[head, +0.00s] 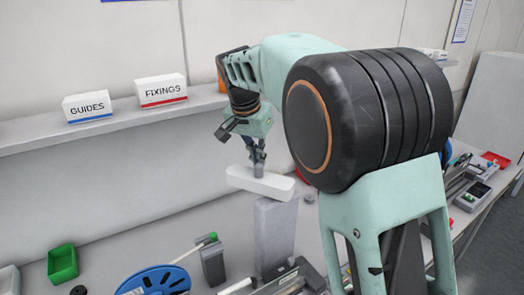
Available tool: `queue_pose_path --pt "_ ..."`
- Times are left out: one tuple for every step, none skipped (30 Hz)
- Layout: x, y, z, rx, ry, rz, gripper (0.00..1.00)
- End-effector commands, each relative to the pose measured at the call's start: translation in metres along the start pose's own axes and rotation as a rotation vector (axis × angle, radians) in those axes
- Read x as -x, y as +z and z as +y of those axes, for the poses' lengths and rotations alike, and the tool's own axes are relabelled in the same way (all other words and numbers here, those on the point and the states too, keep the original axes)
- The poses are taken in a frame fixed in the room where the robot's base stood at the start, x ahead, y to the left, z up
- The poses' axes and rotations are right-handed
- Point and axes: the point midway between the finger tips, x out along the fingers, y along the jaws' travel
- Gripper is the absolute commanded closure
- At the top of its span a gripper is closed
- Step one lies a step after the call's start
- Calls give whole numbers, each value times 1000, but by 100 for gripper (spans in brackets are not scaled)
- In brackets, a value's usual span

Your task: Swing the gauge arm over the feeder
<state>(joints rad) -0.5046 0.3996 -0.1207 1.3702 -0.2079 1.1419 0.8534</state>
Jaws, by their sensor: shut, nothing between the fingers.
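A white bar (262,183) with rounded ends, which looks like the gauge arm, lies level on top of a grey upright post (275,235). Its left end sticks out past the post. My gripper (259,172) points down at the middle of the bar, with its fingertips shut and empty. The tips are at or just above the bar's top; I cannot tell whether they touch. A dark metal unit with rails (290,280), perhaps the feeder, is at the foot of the post, partly cut off by the lower edge.
A blue reel (152,282) and a grey block with a green knob (213,262) stand left of the post. A green bin (62,263) is farther left. A shelf (40,136) behind carries GUIDES (88,107) and FIXINGS (161,91) boxes. My arm hides much of the right side.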

Motion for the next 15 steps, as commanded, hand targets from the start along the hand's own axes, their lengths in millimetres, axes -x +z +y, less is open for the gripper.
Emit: queue_pose_path --pt "2 3 0 1 0 0 100" --pt "2 4 0 1 0 1 100" --pt "2 6 0 1 0 1 100" --pt "2 6 0 1 0 1 100" --pt "2 7 0 1 1 1 100" --pt "2 7 0 1 1 1 100" --pt "2 8 0 1 1 1 100" --pt "2 8 0 1 1 1 100" --pt "2 8 0 1 1 1 100" --pt "2 8 0 1 1 1 100" --pt "2 7 0 1 1 1 100" --pt "2 7 0 1 1 1 100" --pt "2 7 0 1 1 1 100" --pt "2 7 0 1 1 1 100" --pt "2 8 0 2 0 1 100"
